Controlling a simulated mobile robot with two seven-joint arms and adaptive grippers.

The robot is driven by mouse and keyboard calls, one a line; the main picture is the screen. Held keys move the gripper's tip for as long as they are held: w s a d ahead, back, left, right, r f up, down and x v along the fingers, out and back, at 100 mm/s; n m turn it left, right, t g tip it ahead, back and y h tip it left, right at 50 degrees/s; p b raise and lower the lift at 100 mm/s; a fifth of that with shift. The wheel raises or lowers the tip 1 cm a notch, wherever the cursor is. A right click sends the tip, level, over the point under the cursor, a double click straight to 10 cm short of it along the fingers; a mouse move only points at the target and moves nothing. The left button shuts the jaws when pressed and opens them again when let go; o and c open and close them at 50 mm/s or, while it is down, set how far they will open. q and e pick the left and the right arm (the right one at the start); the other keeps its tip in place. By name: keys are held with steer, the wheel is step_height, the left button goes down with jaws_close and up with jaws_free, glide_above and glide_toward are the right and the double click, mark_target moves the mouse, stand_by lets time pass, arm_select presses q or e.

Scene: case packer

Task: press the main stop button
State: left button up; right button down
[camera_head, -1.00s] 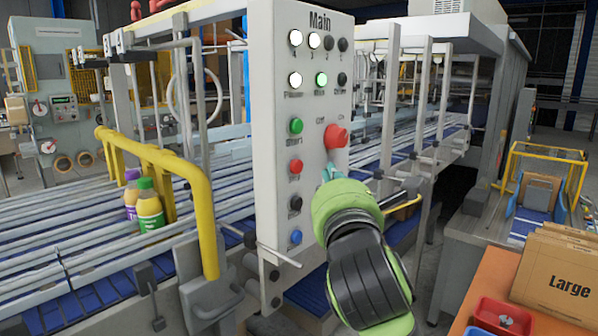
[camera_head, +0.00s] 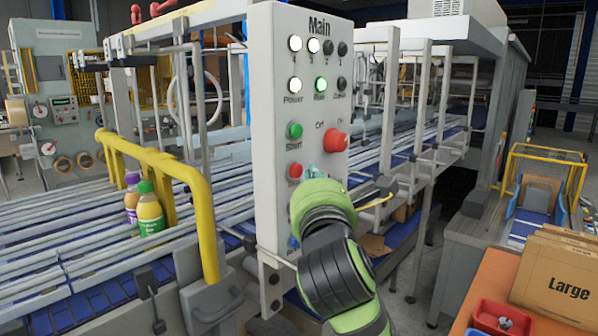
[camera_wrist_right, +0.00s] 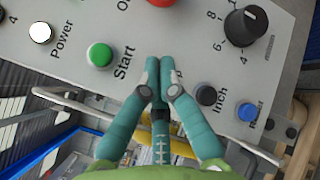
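The white Main control panel (camera_head: 262,150) stands in the middle of the head view. Its small red Stop button (camera_head: 295,170) sits below the green Start button (camera_head: 295,131). My right gripper (camera_head: 314,172) is in front of the panel, its teal fingertips just right of the Stop button in the picture. In the right wrist view the two fingers (camera_wrist_right: 160,65) are shut together, empty, and point at the panel between Start (camera_wrist_right: 99,55) and Inch (camera_wrist_right: 205,95). They hide the Stop button there. I cannot tell whether they touch it. My left gripper is out of view.
A larger red knob (camera_head: 335,139) marked Off and On protrudes above the gripper. A yellow rail (camera_head: 205,215) and conveyor with two bottles (camera_head: 150,212) are left of the panel. A Large carton (camera_head: 555,275) and red tray (camera_head: 502,316) are at the right.

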steer(key=shift+w+a, duration=0.1)
stand_by(0.8)
steer(key=shift+w+a+p, duration=0.15)
steer(key=shift+a+p, duration=0.1)
steer(key=shift+p, duration=0.1)
steer(key=shift+w+a, duration=0.25)
steer(key=shift+a, duration=0.15)
stand_by(0.7)
steer(key=shift+d+p, duration=0.15)
steer(key=shift+p, duration=0.15)
steer(key=shift+s+d, duration=0.5)
steer(key=shift+d, duration=0.1)
steer(key=s+d+p, duration=0.1)
steer(key=d, duration=0.1)
steer(key=s+d+p, duration=0.1)
steer(key=s+d, duration=0.1)
stand_by(0.4)
